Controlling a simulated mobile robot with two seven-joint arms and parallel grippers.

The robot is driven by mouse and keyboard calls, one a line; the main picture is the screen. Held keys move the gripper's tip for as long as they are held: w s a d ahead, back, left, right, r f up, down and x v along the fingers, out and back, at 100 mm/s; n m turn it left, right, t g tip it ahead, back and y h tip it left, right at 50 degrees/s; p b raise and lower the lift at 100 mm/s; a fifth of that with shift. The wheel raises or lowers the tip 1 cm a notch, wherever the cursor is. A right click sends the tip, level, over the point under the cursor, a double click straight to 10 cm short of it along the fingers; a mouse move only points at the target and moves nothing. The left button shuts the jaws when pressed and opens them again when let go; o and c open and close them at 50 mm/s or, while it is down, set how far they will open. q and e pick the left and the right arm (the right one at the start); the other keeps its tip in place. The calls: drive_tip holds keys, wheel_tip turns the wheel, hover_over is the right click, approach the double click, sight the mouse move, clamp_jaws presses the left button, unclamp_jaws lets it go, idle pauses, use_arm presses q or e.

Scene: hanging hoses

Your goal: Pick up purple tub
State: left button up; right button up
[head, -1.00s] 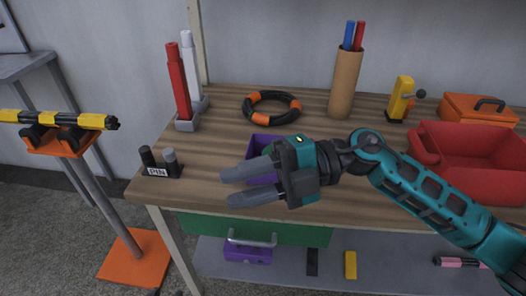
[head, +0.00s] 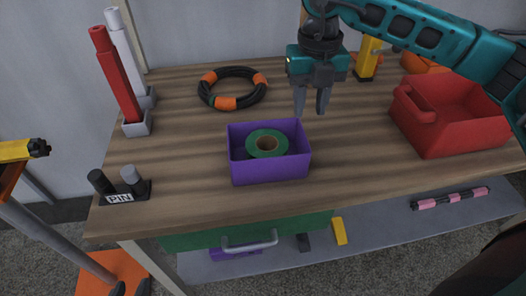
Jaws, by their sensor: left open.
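The purple tub (head: 268,167) is an open rectangular box on the wooden workbench (head: 190,190), near its front edge. A roll of green tape (head: 267,143) with a brown core lies inside it. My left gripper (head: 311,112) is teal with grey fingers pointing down. It is open and empty, with a gap between the fingertips. In the picture it appears just above the tub's back right corner, apart from it. Its arm comes in from the upper right. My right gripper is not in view.
A red bin (head: 455,128) stands right of the tub. A black and orange ring (head: 232,89) lies behind it. Red (head: 116,75) and white (head: 125,50) tubes stand at the left, behind a PIN holder (head: 120,190). Bare wood lies left of the tub.

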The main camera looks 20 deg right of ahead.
sight(304, 134)
drive_tip(key=f, duration=0.9)
drive_tip(key=shift+s+a+f+b, duration=0.3)
drive_tip(key=shift+f+b, duration=0.05)
drive_tip(key=shift+f, duration=0.05)
clamp_jaws()
